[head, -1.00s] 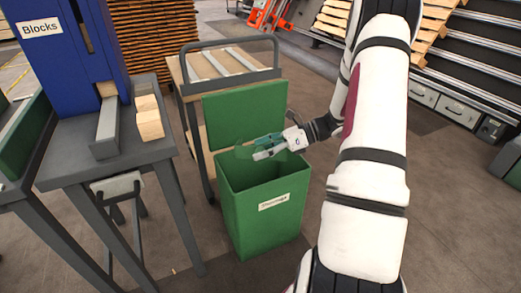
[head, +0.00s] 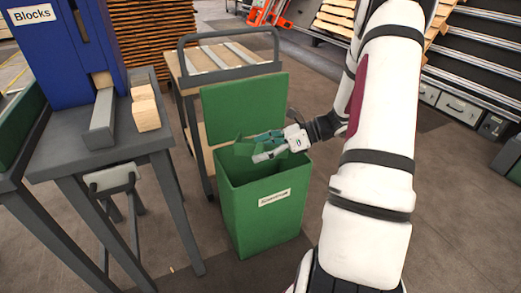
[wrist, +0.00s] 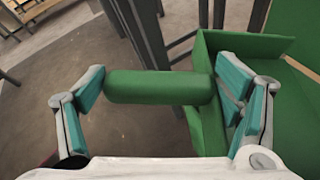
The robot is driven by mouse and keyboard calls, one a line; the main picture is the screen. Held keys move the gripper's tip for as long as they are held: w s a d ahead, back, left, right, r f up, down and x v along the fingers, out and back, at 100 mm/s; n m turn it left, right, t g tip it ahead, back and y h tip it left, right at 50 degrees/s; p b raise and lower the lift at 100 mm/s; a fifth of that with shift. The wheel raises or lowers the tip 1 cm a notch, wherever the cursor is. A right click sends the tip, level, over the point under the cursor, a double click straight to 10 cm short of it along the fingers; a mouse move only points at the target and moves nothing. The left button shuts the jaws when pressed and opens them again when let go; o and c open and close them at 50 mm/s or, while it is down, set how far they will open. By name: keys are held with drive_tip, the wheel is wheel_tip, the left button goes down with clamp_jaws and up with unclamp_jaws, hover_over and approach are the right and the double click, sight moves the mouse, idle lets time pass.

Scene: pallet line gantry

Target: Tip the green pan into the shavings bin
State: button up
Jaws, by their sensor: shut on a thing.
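The green shavings bin (head: 258,220) stands on the floor with its lid (head: 243,105) raised at the back and a white label on its front. My gripper (head: 264,147) is above the bin's open mouth, in front of the lid. It is shut on the green pan (head: 243,149), which blends with the lid behind it and looks tilted. In the wrist view, a rounded green bar of the pan (wrist: 158,88) lies between my two teal-padded fingers. Green panels fill the right of that view; I cannot tell pan from bin there. The pan's contents do not show.
A grey table (head: 65,147) with light wood blocks (head: 145,112) and a blue "Blocks" hopper (head: 60,50) stands left of the bin. A cart (head: 190,85) with a grey handle is behind the bin. The floor in front is clear.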

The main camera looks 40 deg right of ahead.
sight(260, 152)
drive_tip(key=shift+a+f+b, duration=0.1)
drive_tip(key=shift+f+b, duration=0.1)
drive_tip(key=shift+b, duration=0.1)
drive_tip(key=shift+s+a+f+n+t+h+b, duration=0.2)
drive_tip(key=shift+f+n+b, duration=0.15)
drive_tip(key=shift+f+b, duration=0.35)
drive_tip(key=shift+s+a+f+n+t+h+b, duration=0.15)
drive_tip(key=shift+s+a+f+n+b, duration=0.25)
drive_tip(key=shift+b, duration=0.5)
drive_tip(key=shift+s+a+f+n+t+h+b, duration=0.15)
drive_tip(key=shift+f+n+b, duration=0.1)
drive_tip(key=shift+f+b, duration=0.5)
drive_tip(key=shift+w+d+r+p, duration=0.1)
drive_tip(key=shift+r+p, duration=2.6)
drive_tip(key=shift+r, duration=0.45)
